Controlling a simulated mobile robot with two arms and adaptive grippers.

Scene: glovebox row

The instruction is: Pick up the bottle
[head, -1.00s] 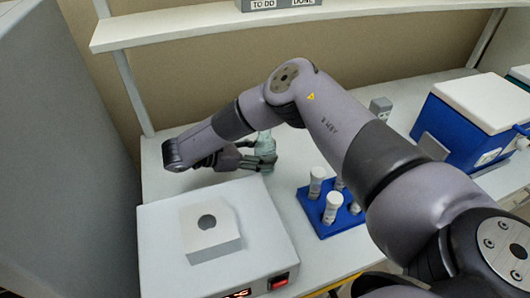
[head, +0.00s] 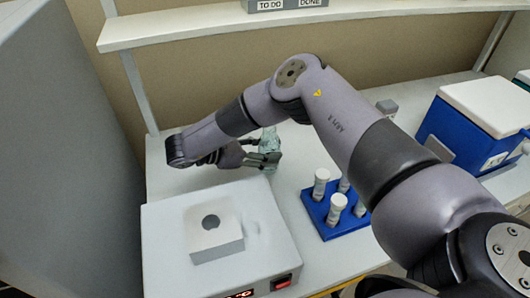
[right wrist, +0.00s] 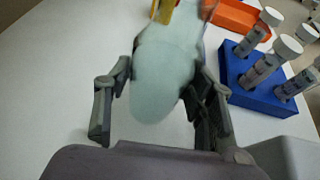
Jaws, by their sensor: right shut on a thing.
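The bottle (head: 269,138) is pale green and partly see-through, and stands between the fingers of my right gripper (head: 264,160), behind the white device. The right gripper is shut on it from the left side. In the right wrist view the bottle (right wrist: 163,78) fills the space between the two dark fingers (right wrist: 160,98); it looks tilted and its far end is blurred. The fingers hide part of the bottle in the head view. Whether its base touches the bench cannot be told clearly. My left gripper is not in view.
A white device (head: 270,238) with a raised block and red switch stands in front of the gripper. A blue rack (head: 318,214) with several capped tubes is to the right. A blue cooler (head: 458,130) stands farther right. A shelf (head: 200,27) runs above the bench.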

